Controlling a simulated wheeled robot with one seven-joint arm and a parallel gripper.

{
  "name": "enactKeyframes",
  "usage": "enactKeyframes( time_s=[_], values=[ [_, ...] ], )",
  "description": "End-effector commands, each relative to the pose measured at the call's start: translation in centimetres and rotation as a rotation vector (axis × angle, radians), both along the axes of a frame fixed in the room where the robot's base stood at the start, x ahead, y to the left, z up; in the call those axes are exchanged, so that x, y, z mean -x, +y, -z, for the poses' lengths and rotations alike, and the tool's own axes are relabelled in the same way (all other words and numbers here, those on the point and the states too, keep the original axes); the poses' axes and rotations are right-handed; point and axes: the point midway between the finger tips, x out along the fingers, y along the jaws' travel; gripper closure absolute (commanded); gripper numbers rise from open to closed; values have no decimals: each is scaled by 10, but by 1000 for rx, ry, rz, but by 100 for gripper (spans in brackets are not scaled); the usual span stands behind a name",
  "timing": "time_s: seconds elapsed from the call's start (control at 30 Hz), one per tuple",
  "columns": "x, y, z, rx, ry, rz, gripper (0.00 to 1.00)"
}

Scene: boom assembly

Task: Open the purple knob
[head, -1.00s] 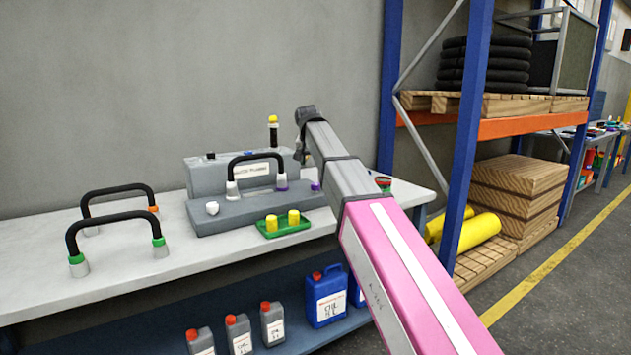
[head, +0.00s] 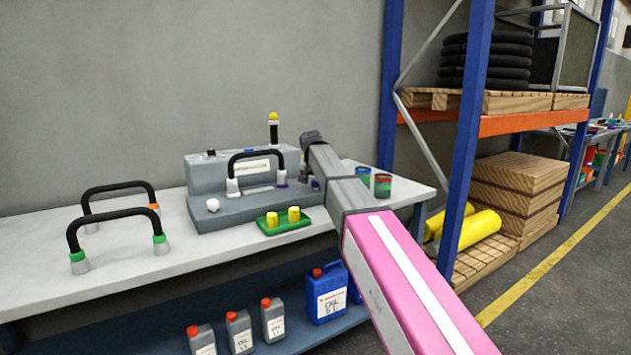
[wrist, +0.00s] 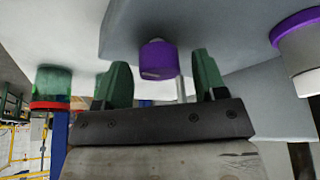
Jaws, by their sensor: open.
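The purple knob (wrist: 158,58) shows in the wrist view on the side of a grey block, appearing between and just beyond my gripper's two fingers. My gripper (wrist: 160,78) is open, with dark green fingers apart on either side of the knob in the picture; I see no contact. In the head view the purple knob (head: 315,184) is a small patch at the right end of the grey unit (head: 225,208), close beside my arm. My gripper's fingers are hidden in the head view.
A black hose handle (head: 256,154) arches over the unit. A green tray (head: 270,228) with yellow caps sits in front. Two cups (head: 383,185) stand to the right of my arm on the workbench (head: 130,250).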

Motion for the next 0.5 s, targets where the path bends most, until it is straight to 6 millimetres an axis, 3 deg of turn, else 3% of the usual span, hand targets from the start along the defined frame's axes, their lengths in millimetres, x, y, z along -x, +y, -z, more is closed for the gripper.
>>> enactKeyframes(
  time_s=[0.13, 0.27, 0.3, 0.5],
  values=[
    [0, 0, 0, 0, 0, 0, 38],
    [0, 0, 0, 0, 0, 0, 81],
    [0, 0, 0, 0, 0, 0, 84],
    [0, 0, 0, 0, 0, -7, 84]
  ],
)
